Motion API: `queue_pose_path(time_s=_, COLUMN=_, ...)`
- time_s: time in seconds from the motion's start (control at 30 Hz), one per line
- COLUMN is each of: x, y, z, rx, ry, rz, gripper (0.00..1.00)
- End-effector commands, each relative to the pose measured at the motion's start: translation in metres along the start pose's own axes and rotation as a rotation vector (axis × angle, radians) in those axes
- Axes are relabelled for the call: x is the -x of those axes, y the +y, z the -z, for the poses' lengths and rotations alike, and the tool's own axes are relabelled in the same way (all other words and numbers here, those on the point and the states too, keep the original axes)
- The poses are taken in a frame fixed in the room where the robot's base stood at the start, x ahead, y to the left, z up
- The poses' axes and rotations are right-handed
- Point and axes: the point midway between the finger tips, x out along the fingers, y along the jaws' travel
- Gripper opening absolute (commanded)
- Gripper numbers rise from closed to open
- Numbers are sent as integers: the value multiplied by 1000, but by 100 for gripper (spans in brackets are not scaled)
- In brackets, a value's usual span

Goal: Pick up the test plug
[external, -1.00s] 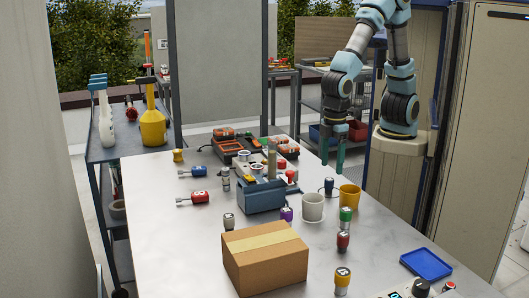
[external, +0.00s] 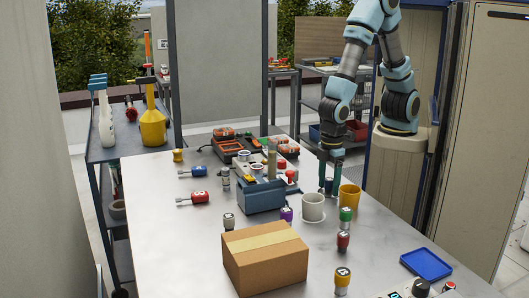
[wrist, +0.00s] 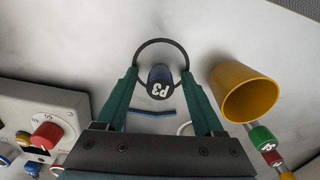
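A small dark-blue plug with a black cap marked "P3" (wrist: 160,84) stands on the table, with a thin black ring or cable loop around it. I take it to be the test plug; the frames do not name it. In the external view it is mostly hidden by my fingers. My gripper (wrist: 160,73) is open, pointing down, with one green finger on each side of the plug. In the external view my gripper (external: 330,190) is low over the table, left of the yellow cup. I cannot tell whether either finger touches the plug.
A yellow cup (wrist: 245,94) stands close to the right of my gripper. A white cup (external: 313,206) on a saucer and a blue-grey instrument box (external: 262,197) are near. Other coloured plugs, a cardboard box (external: 264,262) and a blue tray (external: 426,264) lie nearer the camera.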

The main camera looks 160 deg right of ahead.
Motion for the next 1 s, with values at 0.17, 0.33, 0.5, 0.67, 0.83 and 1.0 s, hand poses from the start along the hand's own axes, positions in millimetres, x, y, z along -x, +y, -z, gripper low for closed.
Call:
queue_pose_path(time_s=0.17, x=0, y=0, z=0, rx=0, ry=0, rz=0, gripper=48)
queue_pose_path(time_s=0.33, x=0, y=0, z=0, rx=0, ry=0, rz=0, gripper=29)
queue_pose_path(time_s=0.5, x=0, y=0, z=0, rx=0, ry=0, rz=0, gripper=10)
queue_pose_path(time_s=0.67, x=0, y=0, z=0, rx=0, ry=0, rz=0, gripper=0)
queue_pose_path(time_s=0.83, x=0, y=0, z=0, rx=0, ry=0, rz=0, gripper=0)
queue_pose_path(time_s=1.0, x=2, y=0, z=0, rx=0, ry=1, rz=0, gripper=0)
